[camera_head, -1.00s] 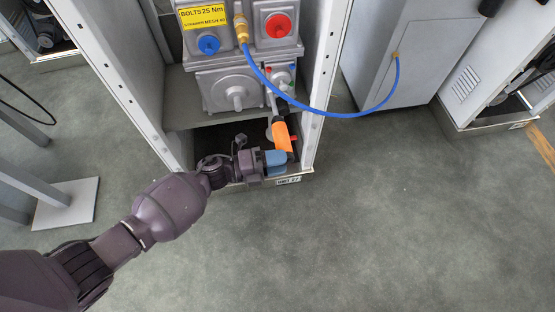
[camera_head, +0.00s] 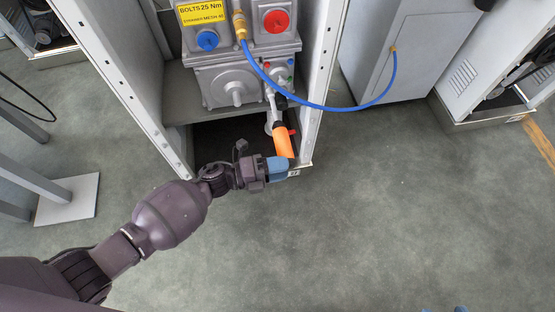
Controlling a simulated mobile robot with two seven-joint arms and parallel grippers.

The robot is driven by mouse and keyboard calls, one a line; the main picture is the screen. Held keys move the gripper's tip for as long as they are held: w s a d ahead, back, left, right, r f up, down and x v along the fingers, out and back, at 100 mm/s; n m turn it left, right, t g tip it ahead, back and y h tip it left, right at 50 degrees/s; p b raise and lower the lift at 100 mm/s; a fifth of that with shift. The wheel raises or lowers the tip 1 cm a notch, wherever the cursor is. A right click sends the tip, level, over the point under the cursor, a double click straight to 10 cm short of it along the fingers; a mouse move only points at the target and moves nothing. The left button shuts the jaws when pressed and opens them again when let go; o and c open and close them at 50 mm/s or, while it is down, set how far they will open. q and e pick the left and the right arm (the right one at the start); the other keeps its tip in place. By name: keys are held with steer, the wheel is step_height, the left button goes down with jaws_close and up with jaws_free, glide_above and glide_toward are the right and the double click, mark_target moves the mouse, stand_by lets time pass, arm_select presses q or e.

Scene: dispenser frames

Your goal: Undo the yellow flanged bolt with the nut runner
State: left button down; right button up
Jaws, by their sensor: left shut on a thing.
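The nut runner (camera_head: 283,140) has an orange body and a pale grey upper part, and it stands tilted in front of the grey housing, its upper end near the small bolts. My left gripper (camera_head: 279,168) has blue fingers shut on the lower end of the orange body. Small coloured heads, red and green among them, show on the housing's lower right part (camera_head: 282,72). I cannot make out the yellow flanged bolt; the nut runner's upper end covers part of this area. Small blue tips at the bottom edge look like my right gripper (camera_head: 445,309), mostly out of frame.
The housing stands inside a cabinet frame with a white upright (camera_head: 325,75) close to the right of the nut runner. A blue hose (camera_head: 335,109) loops from a brass fitting (camera_head: 240,25) to a grey cabinet (camera_head: 395,45). The floor in front is clear.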

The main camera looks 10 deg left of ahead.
arm_select(q)
steer(key=shift+s+d+p, duration=0.2)
steer(key=shift+s+d, duration=0.1)
steer(key=shift+s, duration=0.55)
steer(key=shift+s+d+p, duration=0.15)
steer(key=shift+s+d, duration=0.15)
steer(key=shift+s, duration=0.5)
steer(key=shift+r, duration=0.1)
